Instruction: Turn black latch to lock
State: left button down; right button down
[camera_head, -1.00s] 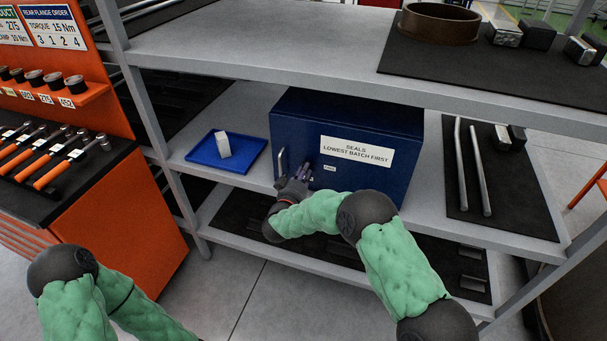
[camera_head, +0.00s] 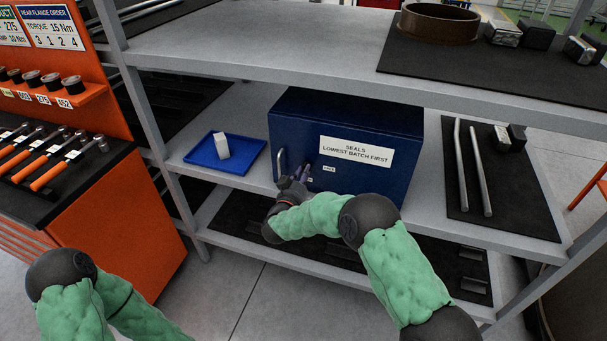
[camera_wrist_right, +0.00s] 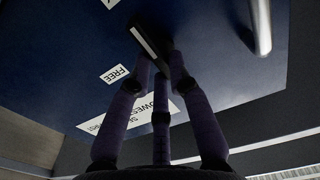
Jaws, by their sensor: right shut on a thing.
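The blue cabinet (camera_head: 385,180) labelled "SEALS LOWEST BATCH FIRST" stands on the middle shelf with its front shut. Its black latch (camera_wrist_right: 148,44) shows in the right wrist view as a short dark bar, slanting between upper left and lower right. My right gripper (camera_wrist_right: 160,72) has its purple fingers closed around the near end of this bar. In the head view the right gripper (camera_head: 295,184) is at the cabinet's front, right of the metal handle (camera_head: 281,164), and hides most of the latch. My left gripper is out of view; only that arm shows.
A "FREE" label (camera_wrist_right: 117,75) is beside the latch. A blue tray (camera_head: 205,164) with a white block (camera_head: 222,146) lies left of the cabinet. Metal rods (camera_head: 478,170) lie on a black mat to the right.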

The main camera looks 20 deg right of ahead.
jog(key=c, duration=1.1)
grip_release()
jog(key=shift+c, duration=0.2)
jog(key=v, duration=1.2)
